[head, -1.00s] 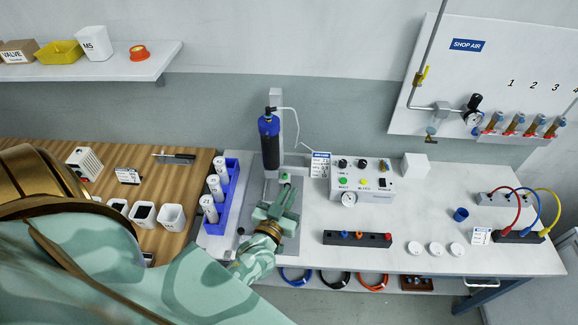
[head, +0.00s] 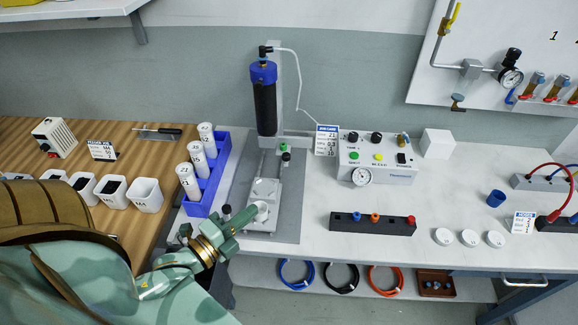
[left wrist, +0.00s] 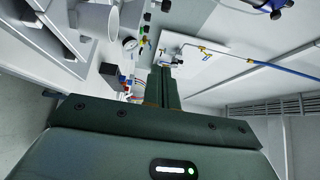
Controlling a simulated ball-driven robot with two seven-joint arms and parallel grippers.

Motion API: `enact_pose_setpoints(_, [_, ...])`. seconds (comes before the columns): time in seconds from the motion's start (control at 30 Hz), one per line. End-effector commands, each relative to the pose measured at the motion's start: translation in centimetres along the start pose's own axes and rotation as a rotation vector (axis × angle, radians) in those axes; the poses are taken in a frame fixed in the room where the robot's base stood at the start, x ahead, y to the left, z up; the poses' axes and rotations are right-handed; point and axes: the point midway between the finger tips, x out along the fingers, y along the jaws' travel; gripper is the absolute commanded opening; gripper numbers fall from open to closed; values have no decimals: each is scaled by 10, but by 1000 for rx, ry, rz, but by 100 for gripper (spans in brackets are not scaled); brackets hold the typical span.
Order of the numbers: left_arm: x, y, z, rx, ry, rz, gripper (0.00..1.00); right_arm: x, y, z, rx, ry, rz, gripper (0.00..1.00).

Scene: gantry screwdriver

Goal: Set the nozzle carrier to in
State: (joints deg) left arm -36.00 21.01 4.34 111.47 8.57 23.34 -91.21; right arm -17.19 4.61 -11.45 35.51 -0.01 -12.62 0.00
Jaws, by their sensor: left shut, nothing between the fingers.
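The fixture stands on a grey base plate (head: 294,224), with a black cylinder with a blue cap (head: 264,98) upright at its rear. In front of the cylinder are slim rails and a pale sliding block (head: 265,190), which looks like the nozzle carrier, with a round white part (head: 262,211) at its front. A small dark-and-green knob (head: 285,156) stands behind the block. My left gripper (head: 246,214) is shut and empty, at the front left of the block, close to the round part; contact cannot be told. Its shut fingers also show in the left wrist view (left wrist: 165,86). My right gripper is not in view.
A blue rack (head: 218,172) with white bottles stands left of the fixture. A control box (head: 376,160) with buttons and a gauge stands to the right. A black bar with coloured plugs (head: 372,224) and several white discs (head: 469,237) lie nearer the front right.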

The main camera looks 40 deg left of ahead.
Motion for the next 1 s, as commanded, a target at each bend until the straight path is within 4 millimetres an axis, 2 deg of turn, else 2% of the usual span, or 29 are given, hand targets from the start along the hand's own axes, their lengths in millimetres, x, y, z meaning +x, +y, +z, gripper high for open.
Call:
enact_pose_setpoints(0.17, [31,1,0,0,0,-4,0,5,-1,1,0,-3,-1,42])
enact_pose_setpoints(0.9, [192,3,0,-5,0,-1,0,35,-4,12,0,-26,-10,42])
enact_pose_setpoints(0.93, [196,3,1,-5,0,-1,0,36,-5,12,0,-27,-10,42])
enact_pose_setpoints(1.0, [188,4,15,0,0,5,0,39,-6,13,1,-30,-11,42])
